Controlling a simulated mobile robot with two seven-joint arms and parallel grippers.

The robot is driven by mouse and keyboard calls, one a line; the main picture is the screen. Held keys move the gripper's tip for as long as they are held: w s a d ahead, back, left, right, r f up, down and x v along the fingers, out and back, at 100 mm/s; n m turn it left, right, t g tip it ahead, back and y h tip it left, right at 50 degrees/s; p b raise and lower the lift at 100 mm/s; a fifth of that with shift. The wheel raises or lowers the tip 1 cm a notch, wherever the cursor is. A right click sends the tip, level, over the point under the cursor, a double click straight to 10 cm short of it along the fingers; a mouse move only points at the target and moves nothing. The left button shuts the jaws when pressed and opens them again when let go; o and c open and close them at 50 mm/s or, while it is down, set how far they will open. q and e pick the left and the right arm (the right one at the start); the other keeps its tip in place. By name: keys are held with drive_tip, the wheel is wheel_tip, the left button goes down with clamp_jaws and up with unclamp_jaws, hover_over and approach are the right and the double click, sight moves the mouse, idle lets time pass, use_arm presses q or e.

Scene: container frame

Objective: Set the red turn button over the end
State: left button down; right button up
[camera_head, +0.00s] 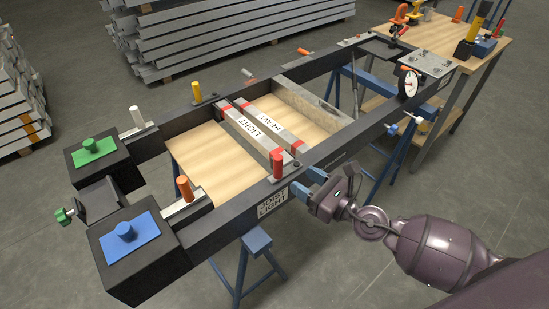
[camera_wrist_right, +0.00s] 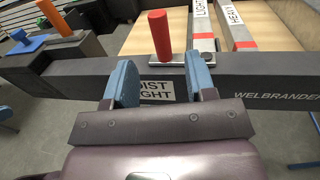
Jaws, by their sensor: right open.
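The red turn button has an upright red handle (camera_head: 277,165) on a flat metal plate, on top of the near dark rail. In the right wrist view its handle (camera_wrist_right: 159,36) stands at the left end of the plate (camera_wrist_right: 188,60), which lies along the rail. The LIGHT bar (camera_head: 252,128) and HEAVY bar (camera_head: 279,128) lie side by side across the frame, with red bands near their ends. Their near ends come close to the plate; overlap is unclear. My right gripper (camera_head: 307,183) is open and empty, its blue fingers at the rail's outer side below the button. My left gripper is out of view.
The dark frame's near rail (camera_head: 340,148) runs past my gripper. Orange-handled (camera_head: 184,188) and yellow-handled (camera_head: 196,91) buttons stand on the rails. A dial gauge (camera_head: 409,84) is at the right. Blocks with green (camera_head: 98,151) and blue (camera_head: 130,238) plates are at the left.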

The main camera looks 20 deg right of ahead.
sight(273, 174)
drive_tip(key=p+x, duration=0.2)
drive_tip(key=x, duration=0.8)
drive_tip(key=shift+w+a, duration=0.15)
drive_tip(key=shift+w, duration=0.15)
drive_tip(key=shift+c, duration=0.5)
clamp_jaws()
